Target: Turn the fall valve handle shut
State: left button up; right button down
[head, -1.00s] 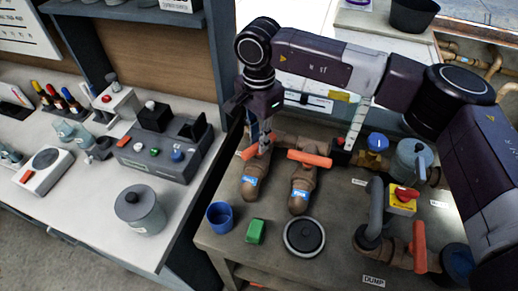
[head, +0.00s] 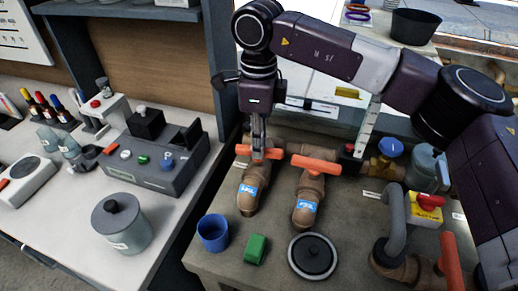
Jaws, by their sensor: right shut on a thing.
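Two brown valves with orange handles stand on the grey bench, each with a blue label too small to read surely. My right gripper (head: 259,153) points down and is shut on the orange handle (head: 273,154) of the left valve (head: 250,188), which I take for the fall valve. The fingers hide the middle of this handle. The handle lies crosswise to its pipe, nearly level in the picture. The other valve (head: 308,196) has its orange handle (head: 316,164) crosswise too, just right of the gripper. My left gripper is out of view.
In front of the valves are a blue cup (head: 213,233), a green block (head: 256,249) and a round black-and-grey lid (head: 312,257). A grey pipe (head: 395,222) and a red-and-yellow switch (head: 427,206) stand right. A control box (head: 155,160) is on the left counter.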

jog(key=shift+m+b, duration=0.35)
jog(key=shift+m, duration=0.45)
jog(key=shift+r, duration=0.1)
jog(key=c, duration=1.9)
grip_release()
notch_tip(320, 180, up, 12)
jog(key=shift+f, duration=0.1)
